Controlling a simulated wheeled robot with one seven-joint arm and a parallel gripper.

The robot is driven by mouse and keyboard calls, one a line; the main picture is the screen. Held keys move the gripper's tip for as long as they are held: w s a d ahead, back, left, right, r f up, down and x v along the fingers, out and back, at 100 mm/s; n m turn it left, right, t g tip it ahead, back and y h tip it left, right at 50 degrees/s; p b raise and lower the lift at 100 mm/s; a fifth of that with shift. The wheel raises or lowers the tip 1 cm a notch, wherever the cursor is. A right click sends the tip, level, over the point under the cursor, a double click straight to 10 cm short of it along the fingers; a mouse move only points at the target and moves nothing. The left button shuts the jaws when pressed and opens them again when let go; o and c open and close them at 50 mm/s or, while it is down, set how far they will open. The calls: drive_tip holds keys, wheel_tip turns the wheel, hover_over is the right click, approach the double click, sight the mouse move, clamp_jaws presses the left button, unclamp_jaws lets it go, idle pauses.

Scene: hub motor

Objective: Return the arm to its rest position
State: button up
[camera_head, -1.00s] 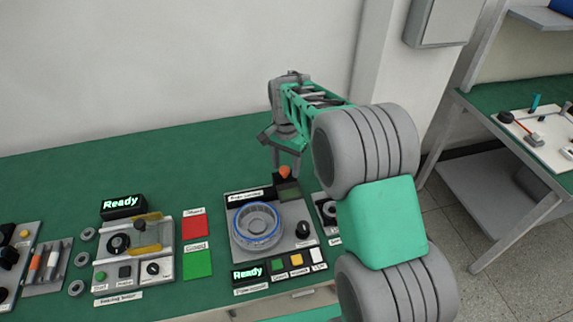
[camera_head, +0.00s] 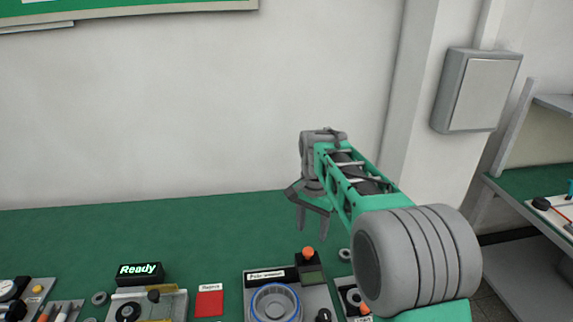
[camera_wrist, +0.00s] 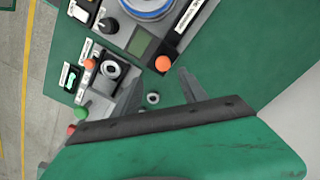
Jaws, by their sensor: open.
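My gripper (camera_head: 314,220) hangs from the end of my green and grey arm, above the back part of the green table (camera_head: 120,225) in the head view. Its two fingers point down and stand apart, with nothing between them. In the wrist view my gripper's fingers (camera_wrist: 160,92) show past a dark bar, above the table. The press station (camera_head: 318,297) with its blue-ringed round holder (camera_head: 275,303) and orange knob (camera_head: 308,253) lies in front of and below the gripper. The arm's near links hide part of the table's right side.
A black "Ready" display (camera_head: 140,273) and a red square (camera_head: 209,302) are on the table at left. A grey wall box (camera_head: 478,90) hangs at right, above a second table (camera_head: 525,212). The table's back left is clear.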

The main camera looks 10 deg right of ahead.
drive_tip(key=s+d+n+t, duration=0.2)
drive_tip(key=s+n, duration=0.6)
drive_tip(key=s, duration=1.3)
drive_tip(key=shift+s+n+t, duration=0.3)
drive_tip(key=shift+s+t, duration=0.1)
drive_tip(key=shift+t, duration=0.4)
drive_tip(key=shift+f, duration=0.1)
drive_tip(key=shift+c, duration=0.3)
